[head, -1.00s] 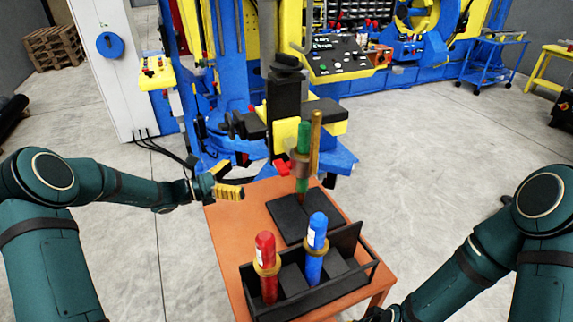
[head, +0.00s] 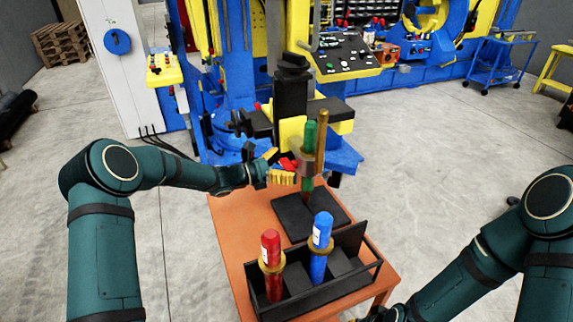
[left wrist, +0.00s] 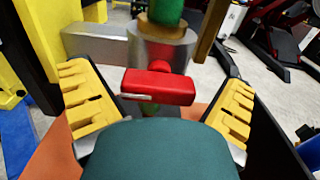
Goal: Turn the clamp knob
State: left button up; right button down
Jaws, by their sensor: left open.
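The red clamp knob (left wrist: 158,86) lies between the two yellow fingers of my open left gripper (left wrist: 160,108) in the left wrist view, and the fingers appear apart from it. Behind the knob is a metal clamp (left wrist: 165,45) around a green cylinder (left wrist: 166,10). In the head view the knob (head: 287,164) is partly hidden by my left gripper (head: 279,167), which is beside the green cylinder (head: 309,135). My right gripper is not clearly visible; only my right arm shows at the lower right.
An orange table (head: 236,238) holds a black tray (head: 312,296) with a red cylinder (head: 272,250) and a blue cylinder (head: 321,235). A black pad (head: 290,215) lies behind the tray. A brass rod (head: 321,140) stands close right of the green cylinder. The blue-and-yellow machine (head: 225,90) fills the back.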

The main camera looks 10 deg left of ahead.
pick_arm(q)
jog(key=c, duration=1.2)
jog(key=shift+o, duration=0.2)
